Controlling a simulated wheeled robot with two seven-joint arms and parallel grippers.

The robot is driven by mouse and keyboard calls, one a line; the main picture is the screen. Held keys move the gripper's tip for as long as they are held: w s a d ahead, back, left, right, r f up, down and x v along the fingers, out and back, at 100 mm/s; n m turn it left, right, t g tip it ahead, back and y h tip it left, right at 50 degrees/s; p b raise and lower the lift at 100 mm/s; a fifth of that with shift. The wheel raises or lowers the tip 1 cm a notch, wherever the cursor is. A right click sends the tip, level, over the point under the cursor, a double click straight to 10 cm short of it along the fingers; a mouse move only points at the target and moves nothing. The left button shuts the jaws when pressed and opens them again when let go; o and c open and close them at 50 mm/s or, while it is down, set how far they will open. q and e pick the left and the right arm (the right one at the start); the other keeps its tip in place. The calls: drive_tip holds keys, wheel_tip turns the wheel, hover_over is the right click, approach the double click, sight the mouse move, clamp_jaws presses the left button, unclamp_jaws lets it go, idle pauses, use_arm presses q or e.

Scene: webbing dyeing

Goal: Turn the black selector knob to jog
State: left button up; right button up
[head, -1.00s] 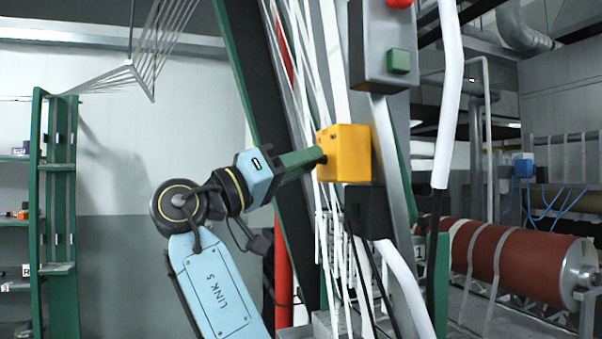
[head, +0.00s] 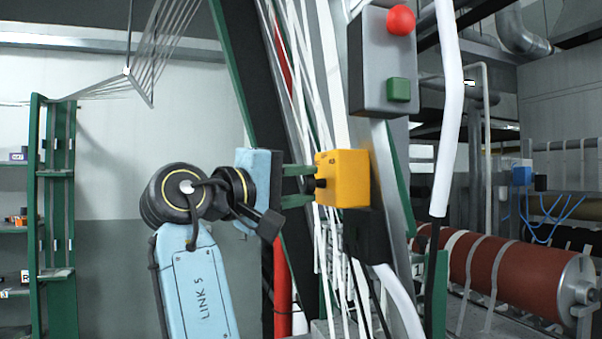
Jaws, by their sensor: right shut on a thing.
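The black selector knob (head: 321,183) sticks out of the left face of a yellow box (head: 348,180) on the machine frame. My right gripper (head: 314,184) reaches it from the left with two green fingers, one above and one below the knob. It is shut on the knob, and the fingertips hide part of it. The knob's pointer and any jog marking are too small to read. My left gripper is not in view.
A grey control box with a red button (head: 401,20) and a green button (head: 398,90) is above the yellow box. White strands (head: 322,110) run close behind the fingers. A white hose (head: 447,120) hangs at the right. Red rollers (head: 505,270) stand behind, and a green shelf (head: 57,200) stands left.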

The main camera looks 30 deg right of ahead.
drive_tip(key=shift+r+n+y+p, duration=0.1)
drive_tip(key=shift+n+y+p, duration=0.3)
drive_tip(key=shift+n+p, duration=0.5)
drive_tip(key=o, duration=1)
drive_tip(key=shift+c, duration=0.2)
drive_tip(key=shift+a, duration=0.1)
drive_tip(key=s+a+b, duration=0.2)
drive_tip(key=a, duration=1.1)
